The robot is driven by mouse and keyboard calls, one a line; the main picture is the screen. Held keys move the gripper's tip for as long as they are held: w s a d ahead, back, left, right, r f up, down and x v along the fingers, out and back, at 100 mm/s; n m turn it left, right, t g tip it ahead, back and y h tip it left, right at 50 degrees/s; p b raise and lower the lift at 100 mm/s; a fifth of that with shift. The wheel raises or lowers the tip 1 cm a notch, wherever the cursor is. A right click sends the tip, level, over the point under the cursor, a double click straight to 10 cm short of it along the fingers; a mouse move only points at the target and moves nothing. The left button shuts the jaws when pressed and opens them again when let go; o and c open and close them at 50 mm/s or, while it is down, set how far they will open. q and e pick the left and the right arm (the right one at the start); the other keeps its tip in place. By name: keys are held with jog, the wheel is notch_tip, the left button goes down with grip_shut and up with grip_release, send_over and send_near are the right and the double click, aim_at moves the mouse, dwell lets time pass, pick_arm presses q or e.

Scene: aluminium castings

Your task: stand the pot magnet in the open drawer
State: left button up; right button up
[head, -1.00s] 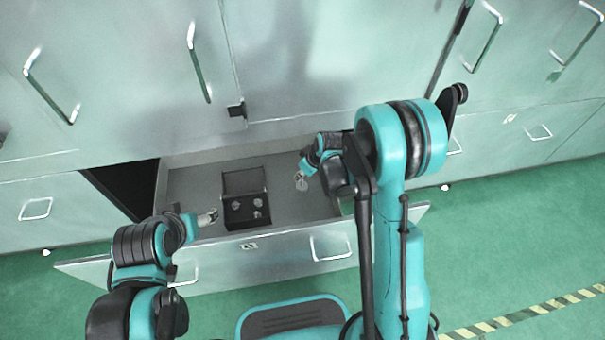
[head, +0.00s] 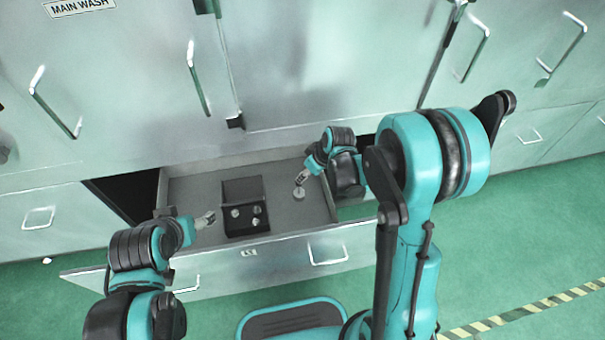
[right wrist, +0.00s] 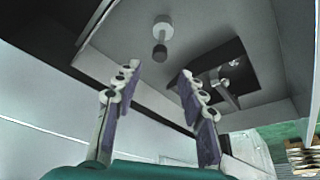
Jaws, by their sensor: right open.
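The dark open box (head: 233,230) in the drawer holds several small metal pieces; it also shows in the right wrist view (right wrist: 262,85). The drawer front (head: 290,254) faces me. Cabinet doors with bar handles rise behind. Bare drawer floor lies between box and magnet.

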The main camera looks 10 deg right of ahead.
jog(key=s+d+r+m+t+h, duration=0.2)
jog(key=s+r+m, duration=0.5)
jog(key=s+r, duration=1.1)
jog(key=shift+s+d+t+h+p, duration=0.35)
jog(key=shift+d+t, duration=0.35)
jog(key=shift+d, duration=0.4)
